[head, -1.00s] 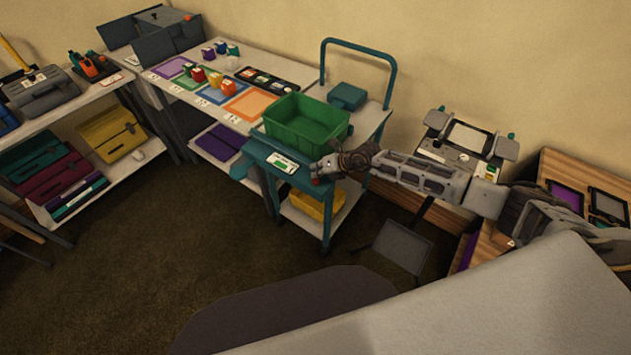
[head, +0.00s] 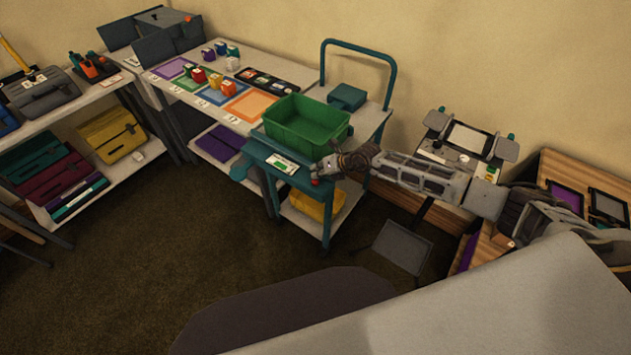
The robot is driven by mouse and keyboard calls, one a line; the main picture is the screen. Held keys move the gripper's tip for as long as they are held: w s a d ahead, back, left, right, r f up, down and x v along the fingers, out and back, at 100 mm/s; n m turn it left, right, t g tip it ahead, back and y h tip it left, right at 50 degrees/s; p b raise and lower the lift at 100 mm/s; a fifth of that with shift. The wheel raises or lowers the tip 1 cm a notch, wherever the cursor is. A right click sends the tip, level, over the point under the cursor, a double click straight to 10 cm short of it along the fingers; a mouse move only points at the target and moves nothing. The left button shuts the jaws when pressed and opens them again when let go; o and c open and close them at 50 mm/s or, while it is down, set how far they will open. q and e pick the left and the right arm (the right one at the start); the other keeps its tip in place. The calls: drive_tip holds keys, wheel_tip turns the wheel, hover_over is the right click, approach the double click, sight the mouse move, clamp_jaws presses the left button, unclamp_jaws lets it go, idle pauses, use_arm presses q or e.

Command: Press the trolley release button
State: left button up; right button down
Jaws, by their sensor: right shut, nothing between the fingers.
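The trolley (head: 333,212) has a teal push handle (head: 358,44) at the back and a teal front panel (head: 257,151). A white label plate with a green field (head: 283,164) lies on that panel. A small red button (head: 315,182) shows at the panel's right end. My right gripper (head: 317,174) is shut and empty, with its tip at the red button; it looks in contact, but I cannot tell whether the button is pressed down. The gripper hides part of the button. My left gripper is not in the view.
A green crate (head: 307,124) sits on the trolley top, with a teal box (head: 347,96) behind it. A yellow bin (head: 312,204) is on the lower shelf. A table with coloured mats (head: 250,104) adjoins at left. A grey device (head: 459,140) stands at right.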

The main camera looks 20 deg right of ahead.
drive_tip(key=shift+f+b, duration=0.3)
drive_tip(key=shift+f, duration=0.65)
idle(1.5)
drive_tip(key=shift+r, duration=0.15)
drive_tip(key=shift+r+p, duration=0.8)
drive_tip(key=shift+p, duration=0.15)
drive_tip(key=shift+r+p, duration=2.4)
drive_tip(key=shift+r, duration=0.15)
